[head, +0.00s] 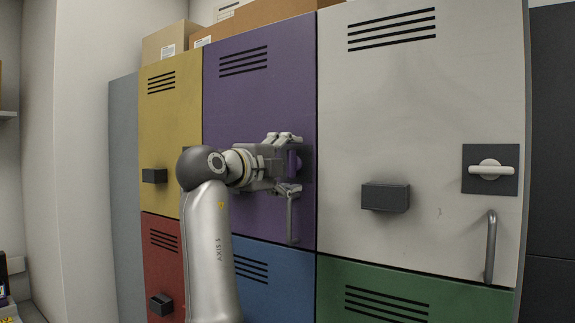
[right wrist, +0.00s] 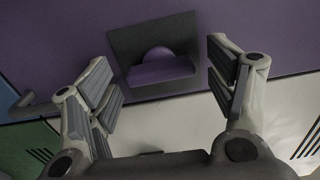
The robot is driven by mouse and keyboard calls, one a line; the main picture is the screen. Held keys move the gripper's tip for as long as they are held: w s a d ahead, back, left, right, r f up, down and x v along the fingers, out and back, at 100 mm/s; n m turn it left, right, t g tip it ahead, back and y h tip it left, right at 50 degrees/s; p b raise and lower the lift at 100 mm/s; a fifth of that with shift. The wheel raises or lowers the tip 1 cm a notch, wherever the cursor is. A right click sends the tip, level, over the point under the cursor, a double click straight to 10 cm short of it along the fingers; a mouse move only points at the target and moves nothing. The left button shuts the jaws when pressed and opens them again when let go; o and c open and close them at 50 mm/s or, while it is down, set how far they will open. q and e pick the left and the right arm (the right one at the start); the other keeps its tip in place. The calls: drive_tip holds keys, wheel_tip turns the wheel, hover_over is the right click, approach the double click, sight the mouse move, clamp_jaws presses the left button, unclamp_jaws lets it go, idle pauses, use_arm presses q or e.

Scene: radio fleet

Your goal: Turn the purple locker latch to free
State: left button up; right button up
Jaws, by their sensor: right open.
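The purple locker (head: 260,95) is closed, in the upper row between the yellow and white lockers. Its purple latch (head: 293,163) sits on a dark square plate near the door's right edge, partly hidden by my right gripper. The latch's bar looks upright in the head view. In the right wrist view the latch (right wrist: 160,72) shows as a bar with a round hub on its dark plate (right wrist: 182,28). My right gripper (head: 290,164) is open, one finger above and one below the latch, with nothing gripped. My left gripper is not in view.
A grey pull handle (head: 292,218) hangs below the purple latch, close to my lower finger. The white locker (head: 420,110) has a horizontal latch (head: 490,170), a dark box (head: 385,197) and a pull handle (head: 491,246). Cardboard boxes (head: 260,18) stand on top.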

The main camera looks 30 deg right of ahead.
drive_tip(key=v, duration=1.2)
